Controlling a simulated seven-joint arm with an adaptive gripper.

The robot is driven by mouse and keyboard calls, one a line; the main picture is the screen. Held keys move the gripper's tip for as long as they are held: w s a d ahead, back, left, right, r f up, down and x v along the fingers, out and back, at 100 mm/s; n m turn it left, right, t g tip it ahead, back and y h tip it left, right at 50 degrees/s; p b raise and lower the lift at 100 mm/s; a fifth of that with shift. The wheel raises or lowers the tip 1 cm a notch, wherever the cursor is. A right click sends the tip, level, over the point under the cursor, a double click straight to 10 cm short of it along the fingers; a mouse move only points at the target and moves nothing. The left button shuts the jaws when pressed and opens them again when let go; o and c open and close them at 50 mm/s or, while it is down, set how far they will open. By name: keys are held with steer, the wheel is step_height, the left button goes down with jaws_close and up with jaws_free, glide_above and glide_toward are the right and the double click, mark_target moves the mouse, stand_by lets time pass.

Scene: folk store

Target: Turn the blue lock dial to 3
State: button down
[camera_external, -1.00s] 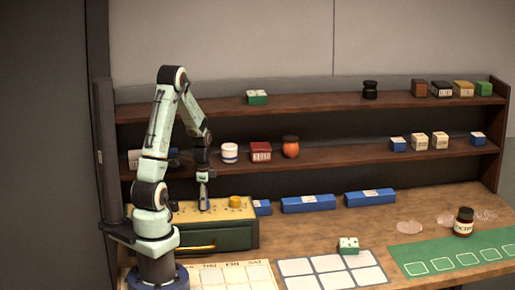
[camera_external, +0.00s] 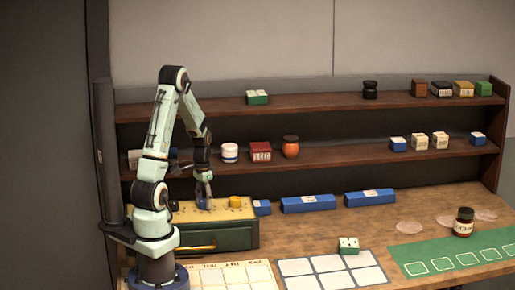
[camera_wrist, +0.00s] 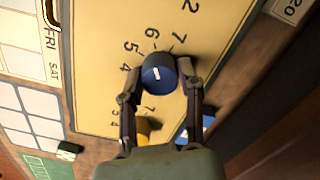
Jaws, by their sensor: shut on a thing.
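The blue lock dial (camera_wrist: 158,82) sits on the yellow face (camera_wrist: 100,40) of a lock box, with printed numbers 4, 5, 6 and 7 showing around it. A short white mark is on the dial top; I cannot tell exactly which number it points at. My gripper (camera_wrist: 160,88) is shut on the blue dial, one finger on each side. In the external view my gripper (camera_external: 204,196) is low over the green box with the yellow top (camera_external: 218,213), and the dial is hard to make out there.
A yellow dial (camera_wrist: 143,127) stands on the same face, close to the fingers. Blue boxes (camera_external: 308,204) lie behind and right of the lock box. Shelves with jars and small boxes rise behind. A white grid mat (camera_external: 330,271) lies on the table in front.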

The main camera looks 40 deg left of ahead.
steer(key=n, duration=0.5)
steer(key=shift+f+n, duration=0.1)
steer(key=shift+n, duration=0.2)
steer(key=n, duration=1.1)
steer(key=shift+n, duration=0.4)
steer(key=n, duration=0.5)
steer(key=shift+n, duration=0.3)
steer(key=c, duration=0.7)
jaws_free()
